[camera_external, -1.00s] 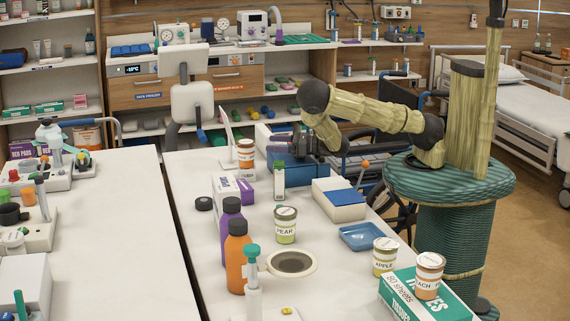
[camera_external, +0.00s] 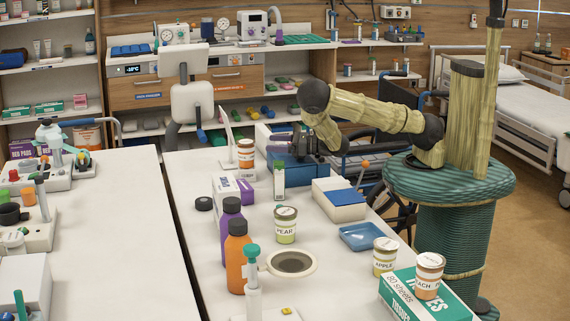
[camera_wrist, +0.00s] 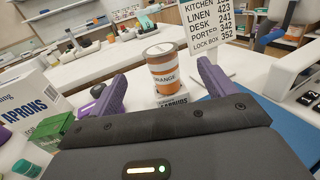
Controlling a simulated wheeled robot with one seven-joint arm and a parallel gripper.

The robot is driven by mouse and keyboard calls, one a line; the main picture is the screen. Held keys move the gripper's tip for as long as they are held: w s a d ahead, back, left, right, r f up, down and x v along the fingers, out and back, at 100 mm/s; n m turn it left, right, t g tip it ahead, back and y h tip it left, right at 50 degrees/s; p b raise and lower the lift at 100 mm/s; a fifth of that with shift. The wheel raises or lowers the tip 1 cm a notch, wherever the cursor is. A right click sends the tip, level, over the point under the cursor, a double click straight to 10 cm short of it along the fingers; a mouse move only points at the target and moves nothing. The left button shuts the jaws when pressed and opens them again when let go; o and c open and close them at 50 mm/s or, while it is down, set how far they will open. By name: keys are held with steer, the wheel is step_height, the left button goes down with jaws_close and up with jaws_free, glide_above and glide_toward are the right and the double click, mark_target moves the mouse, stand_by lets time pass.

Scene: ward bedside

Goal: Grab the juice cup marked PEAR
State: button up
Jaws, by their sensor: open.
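The cup marked PEAR (camera_external: 285,227), clear with a pale green content and a light lid, stands upright on the white table in the external view. My gripper (camera_external: 285,146) is farther back over the table, apart from that cup. In the wrist view my gripper (camera_wrist: 165,92) has its two purple fingers spread wide, with nothing held. Beyond and between them stands an orange-labelled cup marked ORANGE (camera_wrist: 163,72), on a box. The PEAR cup does not show in the wrist view.
A cup marked APPLE (camera_external: 384,258) stands right of a blue tray (camera_external: 362,237); another cup (camera_external: 429,276) sits on a tissue box (camera_external: 412,300). Purple (camera_external: 232,229) and orange (camera_external: 238,262) bottles stand left of the PEAR cup. A round dish (camera_external: 292,263) lies in front.

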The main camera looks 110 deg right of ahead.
step_height(320, 180, up, 11)
steer(key=w+a+b, duration=0.1)
steer(key=w+a, duration=0.2)
steer(key=a, duration=0.5)
steer(key=w+a+f+n+h+b, duration=0.1)
steer(key=w+a, duration=0.3)
steer(key=a, duration=0.4)
steer(key=w+a+b, duration=0.1)
steer(key=w+a, duration=0.2)
steer(key=a, duration=0.5)
steer(key=s+a+m+b, duration=0.1)
steer(key=s+a, duration=0.3)
steer(key=a, duration=0.6)
steer(key=s+a+m, duration=0.1)
steer(key=s+a, duration=0.2)
steer(key=a, duration=0.7)
glide_toward(286, 226)
steer(key=d+r, duration=0.1)
steer(key=w+d+r, duration=0.1)
steer(key=d+r, duration=0.1)
steer(key=shift+w+d+r, duration=0.1)
steer(key=shift+w+d, duration=0.25)
steer(key=shift+s, duration=0.15)
